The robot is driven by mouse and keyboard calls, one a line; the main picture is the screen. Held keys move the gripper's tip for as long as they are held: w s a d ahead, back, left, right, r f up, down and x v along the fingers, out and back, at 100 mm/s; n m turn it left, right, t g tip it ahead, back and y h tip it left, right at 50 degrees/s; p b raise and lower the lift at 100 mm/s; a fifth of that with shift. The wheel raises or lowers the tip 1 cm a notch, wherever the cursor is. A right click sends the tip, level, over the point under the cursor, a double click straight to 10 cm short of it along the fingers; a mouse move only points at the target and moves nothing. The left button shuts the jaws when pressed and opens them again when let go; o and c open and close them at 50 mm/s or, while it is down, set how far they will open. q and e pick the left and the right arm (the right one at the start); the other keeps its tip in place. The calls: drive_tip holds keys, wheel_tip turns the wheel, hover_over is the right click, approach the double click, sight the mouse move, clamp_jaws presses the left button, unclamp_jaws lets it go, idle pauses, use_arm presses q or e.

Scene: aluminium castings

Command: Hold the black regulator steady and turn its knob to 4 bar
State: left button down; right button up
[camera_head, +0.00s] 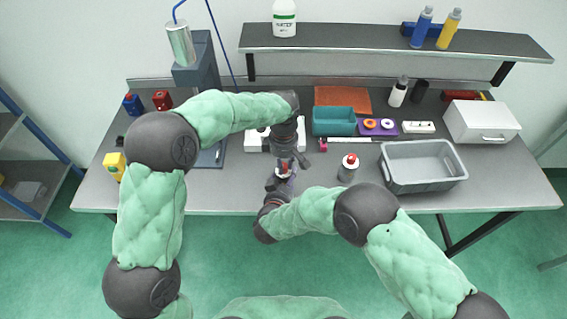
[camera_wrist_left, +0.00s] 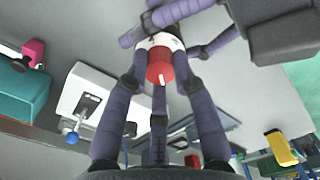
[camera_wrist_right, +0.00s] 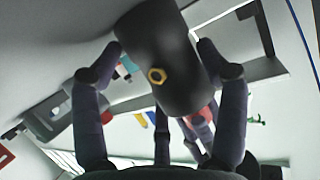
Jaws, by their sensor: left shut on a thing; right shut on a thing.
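The black regulator (camera_wrist_right: 172,45) is a dark cylinder with a brass hex fitting, between the fingers of my right gripper (camera_wrist_right: 160,55) in the right wrist view. My right gripper is shut on its body. The red knob (camera_wrist_left: 159,66) with a white pointer mark sits on a pale dial face (camera_wrist_left: 157,42) in the left wrist view. My left gripper (camera_wrist_left: 158,80) is shut on this knob from the opposite side. In the head view both grippers meet near the bench's front edge and hide most of the regulator; a little red (camera_head: 284,169) shows. The scale figures are too small to read.
A grey canister with a red top (camera_head: 348,169) stands just right of the grippers. Further right are a grey bin (camera_head: 424,182) and a white box (camera_head: 483,123). A teal bin (camera_head: 333,121) stands behind. A yellow item (camera_head: 114,165) is at the left.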

idle(0.3)
use_arm(q)
drive_tip(key=c, duration=1)
unclamp_jaws()
drive_tip(key=shift+r, duration=0.1)
wheel_tip(320, 180, up, 12)
